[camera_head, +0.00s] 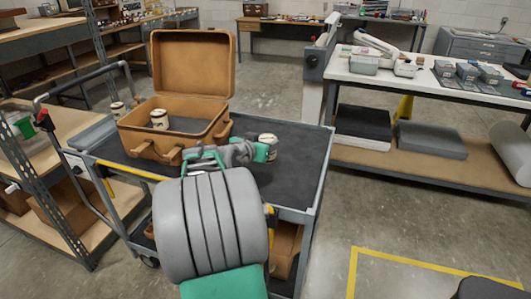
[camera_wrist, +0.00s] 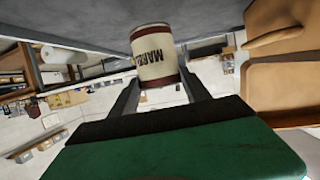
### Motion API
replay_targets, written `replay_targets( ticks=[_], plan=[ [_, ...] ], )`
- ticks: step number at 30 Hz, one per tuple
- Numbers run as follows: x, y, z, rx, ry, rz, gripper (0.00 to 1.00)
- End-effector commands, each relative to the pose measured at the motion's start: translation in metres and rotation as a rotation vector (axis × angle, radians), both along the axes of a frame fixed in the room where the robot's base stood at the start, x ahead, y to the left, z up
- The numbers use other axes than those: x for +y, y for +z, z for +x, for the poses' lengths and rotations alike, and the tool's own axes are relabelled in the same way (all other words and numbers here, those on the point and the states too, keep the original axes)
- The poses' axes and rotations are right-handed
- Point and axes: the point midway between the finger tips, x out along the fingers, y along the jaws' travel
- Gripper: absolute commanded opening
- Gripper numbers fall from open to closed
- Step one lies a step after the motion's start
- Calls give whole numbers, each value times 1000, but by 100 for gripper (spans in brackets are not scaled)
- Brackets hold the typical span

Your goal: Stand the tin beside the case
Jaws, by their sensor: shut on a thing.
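My gripper (camera_head: 262,151) is shut on a cream tin (camera_head: 268,139) with dark red bands. In the wrist view the tin (camera_wrist: 154,52) sits between the two fingers, with dark lettering on its label. The tin is over the dark top of the cart, right of the case; I cannot tell whether it touches the surface. The tan case (camera_head: 190,85) stands open on the cart with its lid up. A similar tin (camera_head: 159,119) is inside the case. The case also shows at the right of the wrist view (camera_wrist: 285,90).
The cart top (camera_head: 300,165) is clear to the right of the held tin. Another small tin (camera_head: 118,110) shows left of the case. A white-topped workbench (camera_head: 430,80) with grey boxes stands to the right. A shelf rack (camera_head: 40,215) is close on the left.

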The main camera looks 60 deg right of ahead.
Motion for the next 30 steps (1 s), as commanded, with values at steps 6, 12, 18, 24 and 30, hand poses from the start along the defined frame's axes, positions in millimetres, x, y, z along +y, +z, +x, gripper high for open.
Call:
replay_targets(
  ticks=[6,12,18,24,30],
  plan=[
    [-17,-20,-6,-2,-2,-1,0],
    [-15,-48,-5,-2,2,-3,0],
    [-15,-48,-5,-3,1,-4,0],
    [-15,-51,-5,-2,2,-1,62],
    [-15,-51,-5,-2,2,-1,77]
  ],
)
